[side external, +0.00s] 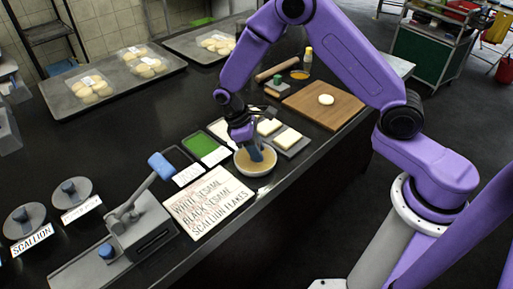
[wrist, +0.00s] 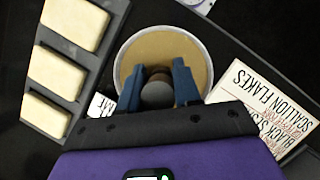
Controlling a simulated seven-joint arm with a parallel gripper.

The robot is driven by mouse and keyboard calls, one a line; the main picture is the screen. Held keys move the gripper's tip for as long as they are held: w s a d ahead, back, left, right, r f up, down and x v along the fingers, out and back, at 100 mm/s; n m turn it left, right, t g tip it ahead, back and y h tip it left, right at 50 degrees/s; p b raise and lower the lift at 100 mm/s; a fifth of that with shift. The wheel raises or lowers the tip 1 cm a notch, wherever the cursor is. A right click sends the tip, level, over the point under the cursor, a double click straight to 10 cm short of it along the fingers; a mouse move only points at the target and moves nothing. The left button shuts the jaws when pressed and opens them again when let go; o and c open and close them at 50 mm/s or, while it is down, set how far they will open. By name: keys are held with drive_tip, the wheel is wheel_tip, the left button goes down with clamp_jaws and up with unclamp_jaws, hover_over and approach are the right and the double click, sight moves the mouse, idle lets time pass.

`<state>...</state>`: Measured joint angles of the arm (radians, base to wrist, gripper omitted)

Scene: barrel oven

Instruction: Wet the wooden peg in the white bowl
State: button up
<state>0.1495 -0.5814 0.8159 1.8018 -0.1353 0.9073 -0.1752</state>
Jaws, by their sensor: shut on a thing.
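The white bowl (side external: 258,172) stands near the counter's front edge and holds a tan liquid; it also shows in the wrist view (wrist: 122,58). My gripper (side external: 255,153) points down into the bowl's opening. In the wrist view my gripper (wrist: 157,82) has its two blue fingers on either side of the wooden peg (wrist: 157,92), shut on it. In the side view the fingers and bowl rim hide the peg.
A tray with pale dough slabs (side external: 289,141) lies beside the bowl. A lettered sign (side external: 210,200) and a green-filled tray (side external: 199,143) lie to the left. A wooden board (side external: 335,110) with a dough round is behind right.

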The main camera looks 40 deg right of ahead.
drive_tip(key=shift+f, duration=0.5)
idle(1.2)
drive_tip(key=shift+r, duration=3.55)
